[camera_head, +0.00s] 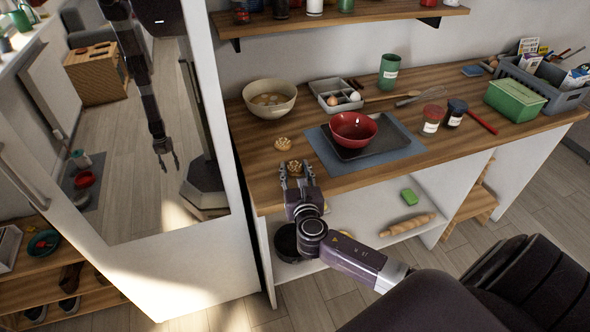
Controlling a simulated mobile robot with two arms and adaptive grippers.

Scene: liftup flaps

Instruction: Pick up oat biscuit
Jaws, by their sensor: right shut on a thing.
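Two oat biscuits, round and golden brown, are near the left front of the wooden counter. One oat biscuit (294,167) is between the fingertips of my right gripper (297,172), which is shut on it at the counter's front edge. I cannot tell whether this biscuit still touches the counter. The other oat biscuit (283,144) lies free on the wood just behind and left. My left gripper is not directly in view; a hanging arm with a gripper shows only in what looks like a mirror at left.
A red bowl (353,129) stands on a dark tray on a blue mat, right of the gripper. Jars (431,120) are further right. A shelf (340,17) hangs above; a lower shelf holds a rolling pin (407,224).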

